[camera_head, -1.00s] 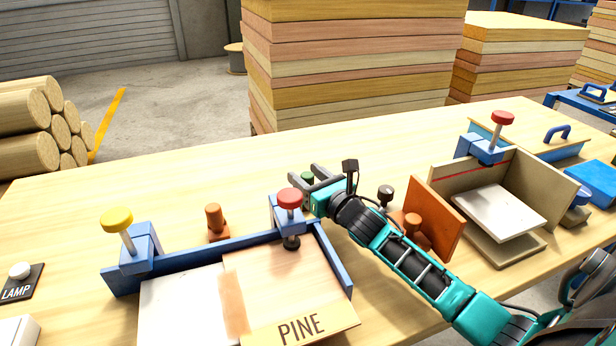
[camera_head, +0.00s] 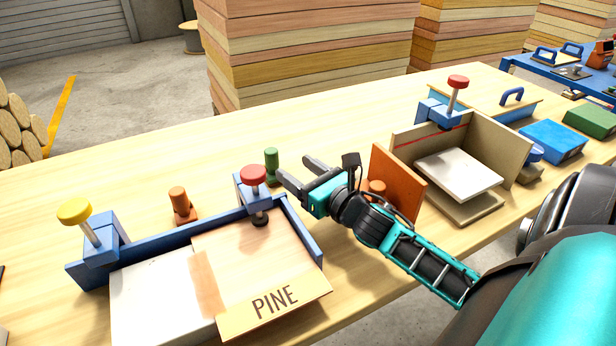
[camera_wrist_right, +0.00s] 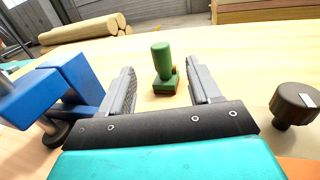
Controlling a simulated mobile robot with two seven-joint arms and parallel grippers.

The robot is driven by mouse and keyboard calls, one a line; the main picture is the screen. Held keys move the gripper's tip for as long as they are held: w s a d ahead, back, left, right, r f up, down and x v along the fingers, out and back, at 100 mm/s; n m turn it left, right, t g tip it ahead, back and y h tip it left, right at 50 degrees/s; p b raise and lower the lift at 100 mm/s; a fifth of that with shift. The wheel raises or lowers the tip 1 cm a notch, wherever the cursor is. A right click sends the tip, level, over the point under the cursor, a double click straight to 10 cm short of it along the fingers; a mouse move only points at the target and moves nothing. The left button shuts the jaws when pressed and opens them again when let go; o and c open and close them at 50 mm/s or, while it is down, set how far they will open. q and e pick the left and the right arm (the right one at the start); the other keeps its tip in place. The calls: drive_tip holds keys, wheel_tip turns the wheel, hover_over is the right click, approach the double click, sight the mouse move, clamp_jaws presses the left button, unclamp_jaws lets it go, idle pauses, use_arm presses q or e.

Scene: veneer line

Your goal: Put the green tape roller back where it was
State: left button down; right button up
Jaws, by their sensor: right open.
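The green tape roller (camera_head: 272,166) stands upright on the wooden bench, behind the red-knobbed clamp of the blue corner frame. My right gripper (camera_head: 293,167) is open and empty, with its fingertips just to the right of the roller in the head view. In the right wrist view the green roller (camera_wrist_right: 163,68) shows between the two open fingers (camera_wrist_right: 160,70), with a gap on both sides. My left gripper is not in view.
The blue frame (camera_head: 170,238) with red and yellow knobs holds the PINE sheet (camera_head: 260,275). An orange-brown roller (camera_head: 181,205) stands behind it. An orange panel (camera_head: 396,180) and a clamped corner jig (camera_head: 500,150) are right of my gripper. The bench behind the roller is clear.

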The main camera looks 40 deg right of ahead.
drive_tip(key=shift+s, duration=1.3)
